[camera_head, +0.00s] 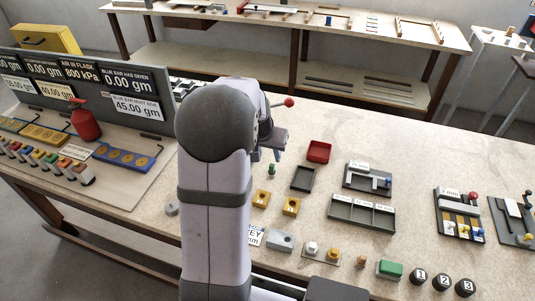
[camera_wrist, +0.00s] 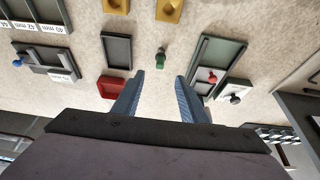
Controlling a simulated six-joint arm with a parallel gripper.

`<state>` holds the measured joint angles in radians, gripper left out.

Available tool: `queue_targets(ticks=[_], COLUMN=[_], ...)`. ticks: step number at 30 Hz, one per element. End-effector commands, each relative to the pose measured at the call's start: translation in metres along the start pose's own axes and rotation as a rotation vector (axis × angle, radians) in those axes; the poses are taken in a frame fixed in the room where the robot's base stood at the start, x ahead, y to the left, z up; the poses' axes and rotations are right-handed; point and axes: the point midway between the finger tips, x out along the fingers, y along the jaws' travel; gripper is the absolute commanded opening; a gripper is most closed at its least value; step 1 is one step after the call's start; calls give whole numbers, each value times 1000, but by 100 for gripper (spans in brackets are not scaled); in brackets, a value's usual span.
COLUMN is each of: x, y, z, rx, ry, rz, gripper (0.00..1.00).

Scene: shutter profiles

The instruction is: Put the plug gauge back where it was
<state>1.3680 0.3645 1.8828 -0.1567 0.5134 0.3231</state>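A small green-topped peg (camera_wrist: 160,58), which may be the plug gauge, stands by itself on the bench in the wrist view. It also shows in the head view (camera_head: 271,170), just below my gripper (camera_head: 271,151). My gripper (camera_wrist: 161,82) is open in the wrist view, its two blue fingers apart with nothing held between them. The peg lies in line with the gap, past the fingertips. A grey fixture with a red knob (camera_wrist: 213,77) is right of the peg in the wrist view; my arm hides that area in the head view.
An empty dark tray (camera_head: 303,178) and a red tray (camera_head: 318,151) lie right of the peg in the head view. Two yellow blocks (camera_head: 291,206) are nearer the front. A slotted fixture (camera_head: 367,180) and a labelled three-part tray (camera_head: 361,213) stand farther right.

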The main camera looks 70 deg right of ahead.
Motion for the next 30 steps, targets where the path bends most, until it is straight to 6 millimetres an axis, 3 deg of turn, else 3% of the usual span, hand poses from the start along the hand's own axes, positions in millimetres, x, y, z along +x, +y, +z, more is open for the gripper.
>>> queue_targets(ticks=[12,17,20,23,27,30], x=[-8,-13,-22,-35,-62,-82], y=[-2,-27,-62,-105,-161,-186], z=[1,16,39,78,154,214], rx=[-4,-64,-155,-288,-521,-697], ry=[-1,-16,-38,-70,-124,-163], rz=[-2,-23,-53,-92,-154,-194], gripper=[39,39,39,39,39,39])
